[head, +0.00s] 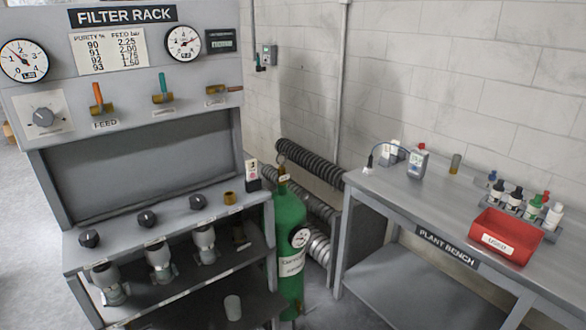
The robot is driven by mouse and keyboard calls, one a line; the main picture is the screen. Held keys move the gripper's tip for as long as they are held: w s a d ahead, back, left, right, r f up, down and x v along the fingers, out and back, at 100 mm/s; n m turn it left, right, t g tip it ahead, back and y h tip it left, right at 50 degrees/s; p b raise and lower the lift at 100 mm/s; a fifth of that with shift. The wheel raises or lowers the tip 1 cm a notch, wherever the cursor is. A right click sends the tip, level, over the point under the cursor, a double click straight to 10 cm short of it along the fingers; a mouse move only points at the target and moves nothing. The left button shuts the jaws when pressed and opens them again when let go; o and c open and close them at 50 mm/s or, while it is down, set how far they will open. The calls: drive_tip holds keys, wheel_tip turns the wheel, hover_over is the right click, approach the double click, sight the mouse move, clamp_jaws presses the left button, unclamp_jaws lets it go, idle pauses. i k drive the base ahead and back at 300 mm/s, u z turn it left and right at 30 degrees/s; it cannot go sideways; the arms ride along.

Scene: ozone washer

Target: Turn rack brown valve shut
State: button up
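The grey filter rack (190,53) stands at the left of the head view. Three valves sit in a row on its front panel. The brown valve (234,89) is the rightmost; its handle lies sideways, pointing right from a brass body. The label under it is too small to read. The teal-handled valve (162,86) in the middle has its handle upright. The orange-handled valve (98,94), labelled FEED, has its handle close to upright. My gripper is not in view.
Black knobs (147,218) line the rack's lower ledge. A green cylinder (290,240) stands at its right. The plant bench (440,195) at the right holds a red bin (507,238) and several bottles. The space before the brown valve looks clear.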

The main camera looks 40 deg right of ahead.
sight(238, 88)
drive_tip(key=z, duration=0.8)
drive_tip(key=k, duration=1)
drive_tip(key=u, duration=0.05)
drive_tip(key=i, duration=0.9)
